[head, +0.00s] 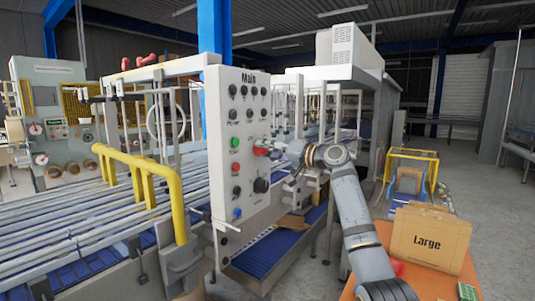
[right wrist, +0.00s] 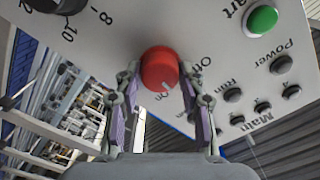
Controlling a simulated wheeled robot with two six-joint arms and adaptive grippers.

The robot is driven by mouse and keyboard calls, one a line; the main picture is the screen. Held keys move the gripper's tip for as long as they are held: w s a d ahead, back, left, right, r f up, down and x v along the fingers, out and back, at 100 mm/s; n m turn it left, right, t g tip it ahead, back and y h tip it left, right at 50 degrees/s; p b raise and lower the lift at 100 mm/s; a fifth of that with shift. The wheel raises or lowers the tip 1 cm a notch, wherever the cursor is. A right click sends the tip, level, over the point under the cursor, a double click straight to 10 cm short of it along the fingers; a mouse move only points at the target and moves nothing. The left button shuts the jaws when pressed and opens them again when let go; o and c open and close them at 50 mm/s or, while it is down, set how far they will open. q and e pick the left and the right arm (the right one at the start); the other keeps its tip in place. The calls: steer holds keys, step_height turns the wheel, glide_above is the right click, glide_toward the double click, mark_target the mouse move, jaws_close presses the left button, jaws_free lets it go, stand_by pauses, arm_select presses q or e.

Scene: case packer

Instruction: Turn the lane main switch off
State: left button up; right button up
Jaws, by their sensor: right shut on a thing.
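The red main switch (head: 261,149) is a round knob on the white control panel (head: 222,103), right of the green start button (head: 235,142). In the right wrist view the knob (right wrist: 158,67) sits between the two fingers of my right gripper (right wrist: 160,82), which is shut on it. A pale mark on the knob points toward the lower side of that view. The "Off" label (right wrist: 200,63) is beside the knob; lettering below it is partly hidden. My right gripper also shows at the panel in the head view (head: 272,151). My left gripper is out of view.
A black dial (head: 261,185) and small buttons share the panel. A yellow rail (head: 148,172) and conveyor lanes lie left. An orange table (head: 366,285) with a "Large" carton (head: 429,238) stands at lower right. Open grey floor lies beyond.

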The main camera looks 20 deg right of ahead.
steer(key=n+b, duration=0.1)
steer(key=n, duration=0.3)
steer(key=shift+f+n, duration=0.1)
steer(key=shift+n, duration=0.2)
steer(key=n, duration=0.4)
steer(key=shift+n+b, duration=0.3)
steer(key=shift+n, duration=0.1)
steer(key=o, duration=1.2)
steer(key=v, duration=1.2)
